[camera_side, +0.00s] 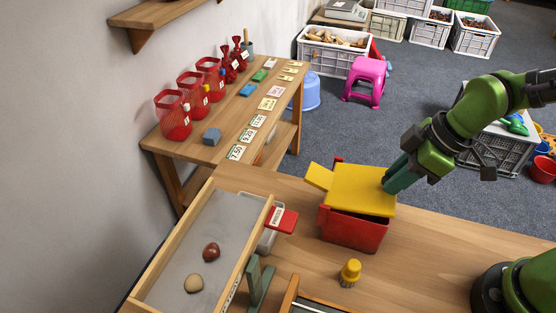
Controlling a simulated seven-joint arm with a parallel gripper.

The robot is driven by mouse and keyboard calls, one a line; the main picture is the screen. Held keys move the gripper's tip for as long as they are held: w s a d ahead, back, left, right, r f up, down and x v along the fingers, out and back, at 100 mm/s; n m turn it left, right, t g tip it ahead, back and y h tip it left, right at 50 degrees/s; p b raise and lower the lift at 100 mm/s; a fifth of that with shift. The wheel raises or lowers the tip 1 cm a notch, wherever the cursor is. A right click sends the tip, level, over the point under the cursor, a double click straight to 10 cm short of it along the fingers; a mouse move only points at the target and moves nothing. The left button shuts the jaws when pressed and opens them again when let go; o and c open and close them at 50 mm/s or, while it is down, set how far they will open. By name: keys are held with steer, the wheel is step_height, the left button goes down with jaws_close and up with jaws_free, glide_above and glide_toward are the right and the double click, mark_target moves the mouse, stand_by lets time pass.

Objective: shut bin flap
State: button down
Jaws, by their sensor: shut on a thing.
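A red bin (352,231) stands on the wooden table, with a yellow flap (360,190) over its top. The flap covers most of the opening, and a yellow tab sticks out at its left. A bit of red shows behind the flap's far left corner. My gripper (388,185) reaches in from the right, its teal fingers shut on the flap's right edge. The fingertips are partly hidden, and I cannot tell whether the flap sits fully flat on the rim. The inside of the bin is hidden.
A yellow-topped brush (350,272) stands in front of the bin. A grey-floored tray (213,235) at left holds a brown chestnut (211,252) and a pale one (194,283). A red scoop-like piece (284,219) lies left of the bin. The table right of the bin is clear.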

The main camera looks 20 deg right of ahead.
steer(key=shift+s+d+f+t+y, duration=0.2)
steer(key=shift+f+t+y, duration=0.05)
steer(key=shift+f, duration=0.25)
steer(key=shift+s+d+f+t+y, duration=0.15)
steer(key=shift+f+t+y, duration=0.1)
steer(key=shift+f, duration=0.2)
steer(key=c, duration=1)
jaws_free()
steer(key=shift+r, duration=0.1)
steer(key=v, duration=1.6)
steer(key=shift+s+d+r, duration=0.25)
